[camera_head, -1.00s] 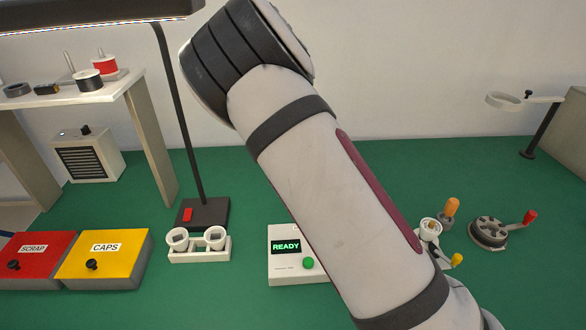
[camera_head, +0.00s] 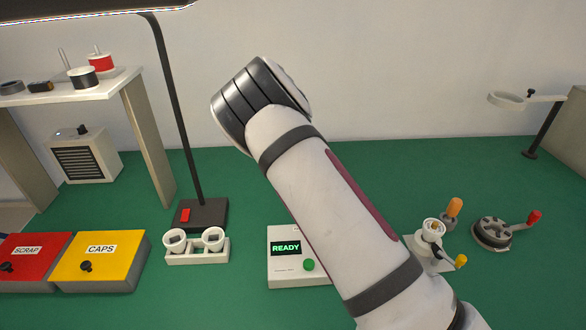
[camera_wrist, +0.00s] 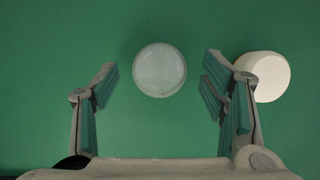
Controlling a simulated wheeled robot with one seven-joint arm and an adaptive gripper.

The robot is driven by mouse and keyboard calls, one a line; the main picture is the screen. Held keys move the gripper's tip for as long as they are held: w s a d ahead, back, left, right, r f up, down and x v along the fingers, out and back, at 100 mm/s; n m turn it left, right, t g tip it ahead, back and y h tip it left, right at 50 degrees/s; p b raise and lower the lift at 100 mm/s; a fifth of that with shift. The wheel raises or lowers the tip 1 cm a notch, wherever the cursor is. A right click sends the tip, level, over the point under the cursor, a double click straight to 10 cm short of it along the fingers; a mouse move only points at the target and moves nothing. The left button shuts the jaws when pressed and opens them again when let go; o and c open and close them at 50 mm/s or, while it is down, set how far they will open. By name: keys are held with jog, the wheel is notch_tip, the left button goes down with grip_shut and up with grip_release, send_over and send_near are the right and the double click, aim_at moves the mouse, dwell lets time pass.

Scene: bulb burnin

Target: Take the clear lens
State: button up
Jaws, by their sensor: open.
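In the wrist view, a round, translucent pale lens (camera_wrist: 160,70) lies on the green surface, apart from my fingers. My gripper (camera_wrist: 158,88) is open and empty, with one finger on each side of the lens in the picture. The lens shows a little beyond the middle of the gap. I cannot tell how far above it the fingers are. In the head view my arm crosses the middle of the bench; neither the gripper nor the lens can be made out there.
A white round piece (camera_wrist: 268,76) sits just right of the right finger, partly behind it. On the bench are a tester reading READY (camera_head: 296,272), a holder with two white cups (camera_head: 198,256), a yellow CAPS box (camera_head: 120,272), a red SCRAP box (camera_head: 40,272) and a lamp base (camera_head: 205,213).

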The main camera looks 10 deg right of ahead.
jog(key=shift+w+f, duration=0.1)
jog(key=shift+f, duration=0.1)
jog(key=c, duration=0.8)
jog(key=shift+c, duration=0.2)
notch_tip(320, 180, up, 10)
jog(key=shift+f, duration=0.2)
jog(key=shift+r+p, duration=1.3)
jog(key=shift+r, duration=1.2)
